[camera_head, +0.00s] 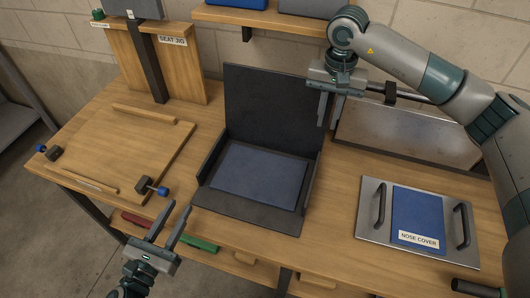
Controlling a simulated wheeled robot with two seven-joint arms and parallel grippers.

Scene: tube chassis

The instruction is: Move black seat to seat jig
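The black seat (268,105) stands in the middle of the wooden bench, with an upright back panel, a flat base and a dark blue pad (259,175) on the base. The seat jig (110,145) is the wooden board on the left, with raised strips and dark blue-knobbed clamps; its "SEAT JIG" label (173,41) is on the panel behind. My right gripper (327,126) points down at the seat back's upper right edge, fingers parted; I cannot tell whether they touch it. My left gripper (180,206) is open and empty, in front of the bench's front edge.
A metal plate (371,207) with handles and a blue "NOSE COVER" panel (417,215) lies on the right. A metal panel (410,135) stands behind it. A dark post (148,62) rises behind the jig. The jig's middle is bare.

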